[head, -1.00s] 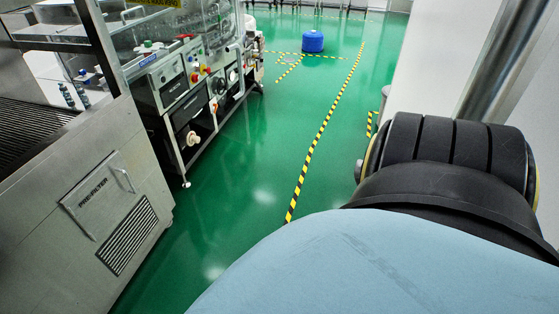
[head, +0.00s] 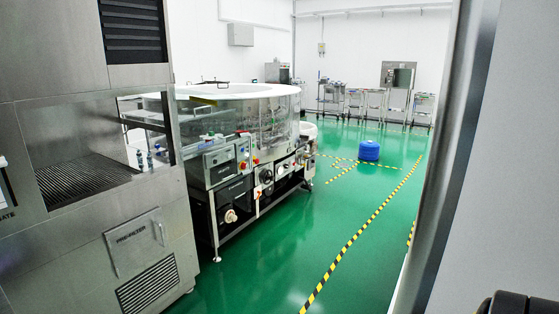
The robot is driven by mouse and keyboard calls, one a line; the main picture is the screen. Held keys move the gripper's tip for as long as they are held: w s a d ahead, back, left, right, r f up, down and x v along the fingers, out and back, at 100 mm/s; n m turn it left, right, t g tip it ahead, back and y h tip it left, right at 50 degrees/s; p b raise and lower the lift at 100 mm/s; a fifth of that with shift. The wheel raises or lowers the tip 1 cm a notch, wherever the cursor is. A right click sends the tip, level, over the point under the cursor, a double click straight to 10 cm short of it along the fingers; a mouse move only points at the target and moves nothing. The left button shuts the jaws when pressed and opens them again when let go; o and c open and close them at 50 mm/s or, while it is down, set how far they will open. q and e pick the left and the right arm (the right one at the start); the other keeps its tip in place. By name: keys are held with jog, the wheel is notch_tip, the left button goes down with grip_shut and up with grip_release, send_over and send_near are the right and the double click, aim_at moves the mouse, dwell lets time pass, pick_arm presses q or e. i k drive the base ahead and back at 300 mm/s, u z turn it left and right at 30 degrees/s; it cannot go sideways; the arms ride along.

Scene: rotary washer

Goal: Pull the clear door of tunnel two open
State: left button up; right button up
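A round machine with a white rim (head: 235,90) stands left of centre, with clear panels (head: 275,118) around its side. Its front carries a control panel (head: 219,156) with coloured knobs. I cannot make out a label for tunnel two, nor tell which clear panel is its door. Neither of my grippers shows. A black part at the bottom right corner seems to be part of my arm.
A steel cabinet with a pre-filter panel (head: 138,243) stands at the near left. A grey-white wall edge closes the right side. Green floor (head: 260,262) with striped tape lies open between, with a blue drum (head: 369,150) and steel carts (head: 375,104) farther back.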

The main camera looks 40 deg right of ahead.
aim_at(198, 100)
jog(key=z, duration=1.3)
jog(key=i, duration=1.05)
jog(key=u, duration=0.4)
jog(key=i, duration=0.75)
jog(key=u, duration=0.55)
